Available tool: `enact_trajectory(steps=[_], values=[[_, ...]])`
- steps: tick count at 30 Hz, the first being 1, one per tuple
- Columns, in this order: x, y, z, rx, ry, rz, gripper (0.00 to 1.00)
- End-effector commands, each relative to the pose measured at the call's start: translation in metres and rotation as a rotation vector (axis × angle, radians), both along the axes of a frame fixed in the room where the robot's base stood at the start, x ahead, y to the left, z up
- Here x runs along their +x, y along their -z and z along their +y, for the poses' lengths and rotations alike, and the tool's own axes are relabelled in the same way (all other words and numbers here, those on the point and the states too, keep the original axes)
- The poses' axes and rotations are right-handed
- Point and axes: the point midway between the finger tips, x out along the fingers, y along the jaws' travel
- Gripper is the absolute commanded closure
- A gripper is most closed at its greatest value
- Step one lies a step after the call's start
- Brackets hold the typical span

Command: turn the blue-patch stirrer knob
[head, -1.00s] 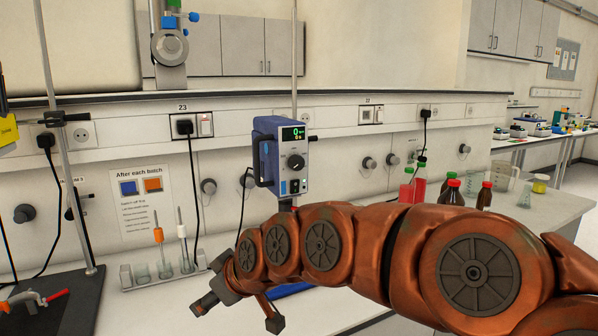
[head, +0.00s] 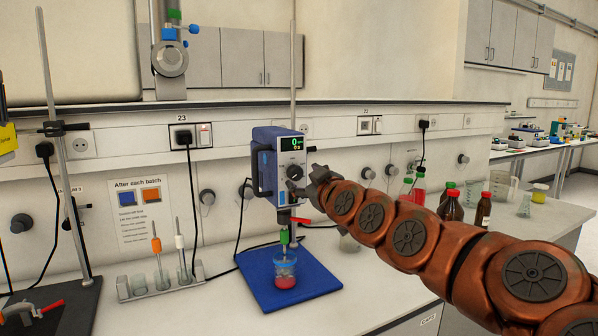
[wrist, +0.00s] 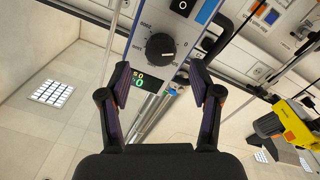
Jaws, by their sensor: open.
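The stirrer (head: 264,170) is a blue and grey box on a vertical rod, with a lit display showing green digits. Its round black knob (head: 294,172) is on the front face; in the wrist view the knob (wrist: 160,47) shows with a pale pointer line. A blue patch (wrist: 208,11) shows on the panel near the knob. My gripper (wrist: 160,80) is open and empty, its two fingers apart either side of the knob's line, fingertips short of the knob. In the head view my gripper (head: 305,183) is close in front of the stirrer's lower right front.
A beaker with red liquid (head: 286,272) stands on a blue plate (head: 262,297) below the stirrer. A tube rack (head: 160,286) is at left.

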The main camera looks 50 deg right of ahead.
Motion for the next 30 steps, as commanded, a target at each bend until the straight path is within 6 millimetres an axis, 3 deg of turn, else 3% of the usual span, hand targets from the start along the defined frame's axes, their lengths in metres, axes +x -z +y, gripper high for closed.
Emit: enact_trajectory(steps=[9, 22, 30], values=[[0.031, -0.001, -0.012, 0.000, -0.001, 0.000, 0.36], [0.037, 0.000, -0.014, 0.000, -0.001, 0.000, 0.36], [0.037, 0.000, -0.014, 0.000, -0.001, 0.000, 0.65]])
